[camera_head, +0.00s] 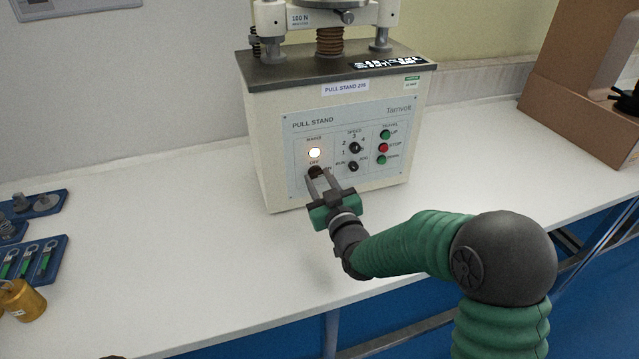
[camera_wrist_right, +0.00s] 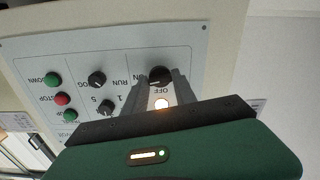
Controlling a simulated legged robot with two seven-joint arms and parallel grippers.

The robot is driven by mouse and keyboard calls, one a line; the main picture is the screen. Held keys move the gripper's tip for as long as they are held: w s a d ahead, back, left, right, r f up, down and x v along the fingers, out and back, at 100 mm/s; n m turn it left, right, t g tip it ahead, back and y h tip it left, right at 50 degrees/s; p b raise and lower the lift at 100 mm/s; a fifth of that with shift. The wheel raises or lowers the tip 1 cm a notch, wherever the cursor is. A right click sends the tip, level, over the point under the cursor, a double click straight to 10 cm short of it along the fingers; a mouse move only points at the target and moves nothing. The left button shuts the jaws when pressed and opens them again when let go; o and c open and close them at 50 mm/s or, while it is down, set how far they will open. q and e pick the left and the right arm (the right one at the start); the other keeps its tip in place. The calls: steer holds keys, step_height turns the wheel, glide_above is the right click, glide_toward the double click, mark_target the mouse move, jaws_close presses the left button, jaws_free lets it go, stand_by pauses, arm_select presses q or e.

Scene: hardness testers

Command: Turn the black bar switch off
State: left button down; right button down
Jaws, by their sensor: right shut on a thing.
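The pull stand (camera_head: 335,115) is a cream machine with a grey control panel (camera_head: 300,135) on its front. The black bar switch (camera_head: 316,171) sits low on the panel's left side, under a lit white lamp (camera_head: 314,153). My right gripper (camera_head: 317,176) is at the switch with its fingers shut on it, partly hiding it. In the right wrist view the switch (camera_wrist_right: 158,75) shows between the fingertips (camera_wrist_right: 163,82), with the OFF label and the glowing lamp (camera_wrist_right: 162,104) beside it. The exact angle of the bar is hard to tell. My left gripper is not in view.
Right of the switch are two black knobs (camera_head: 354,147) and green and red buttons (camera_head: 383,147). Blue trays (camera_head: 40,262) with small parts and a brass weight (camera_head: 22,300) lie at the left. A brown box (camera_head: 575,100) stands at the right. The white bench (camera_head: 200,260) is otherwise clear.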

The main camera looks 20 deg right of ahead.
steer(key=n, duration=0.1)
steer(key=n+b, duration=0.1)
steer(key=n, duration=0.1)
steer(key=n+b, duration=0.1)
steer(key=shift+f+n, duration=0.25)
steer(key=shift+n, duration=0.05)
steer(key=n+b, duration=0.2)
steer(key=n, duration=0.1)
steer(key=shift+n, duration=0.3)
steer(key=n+b, duration=0.1)
steer(key=n, duration=0.2)
steer(key=shift+n, duration=0.3)
steer(key=shift+n+b, duration=0.6)
steer(key=shift+n, duration=1.4)
steer(key=shift+s+f, duration=0.1)
steer(key=c, duration=1)
jaws_free()
steer(key=shift+r, duration=0.2)
